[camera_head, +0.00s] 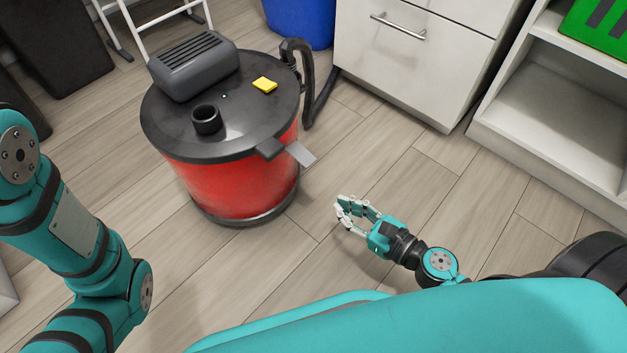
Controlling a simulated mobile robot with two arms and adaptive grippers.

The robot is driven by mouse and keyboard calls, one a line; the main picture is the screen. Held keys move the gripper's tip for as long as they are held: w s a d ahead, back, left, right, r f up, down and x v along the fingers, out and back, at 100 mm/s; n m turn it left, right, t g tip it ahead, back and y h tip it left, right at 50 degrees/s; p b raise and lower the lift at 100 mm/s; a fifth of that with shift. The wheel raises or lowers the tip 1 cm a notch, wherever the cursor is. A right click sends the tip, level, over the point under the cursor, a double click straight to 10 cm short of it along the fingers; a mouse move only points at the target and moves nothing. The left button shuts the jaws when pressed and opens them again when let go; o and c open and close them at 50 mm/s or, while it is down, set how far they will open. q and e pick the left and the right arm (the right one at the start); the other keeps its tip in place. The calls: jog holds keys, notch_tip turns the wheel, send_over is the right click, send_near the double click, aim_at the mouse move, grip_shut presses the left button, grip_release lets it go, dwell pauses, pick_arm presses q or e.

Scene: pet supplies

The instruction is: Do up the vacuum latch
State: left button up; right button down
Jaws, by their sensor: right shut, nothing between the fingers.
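The vacuum (232,183) stands upright on the floor left of centre, with a red drum and a dark grey lid (190,140). The latch (300,153), a light grey flap beside a dark tab (270,149), sticks outward from the lid's rim on the side toward my right gripper. My right gripper (340,212) is low over the floor, to the right of and nearer than the vacuum, apart from the latch. Its fingertips are together with nothing between them. My left arm comes in at the left edge; its gripper is out of the picture.
A black hose (316,100) hangs at the vacuum's right side. A white drawer cabinet (400,60) and an open white shelf (550,125) stand at the back right. A blue bin (300,22) is behind the vacuum. The wooden floor between vacuum and gripper is clear.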

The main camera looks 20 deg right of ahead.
aim_at(301, 156)
jog(key=w+a+r+p, duration=0.2)
jog(key=w+a+p, duration=0.1)
jog(key=w, duration=0.5)
jog(key=shift+a+r, duration=0.15)
jog(key=shift+a, duration=0.55)
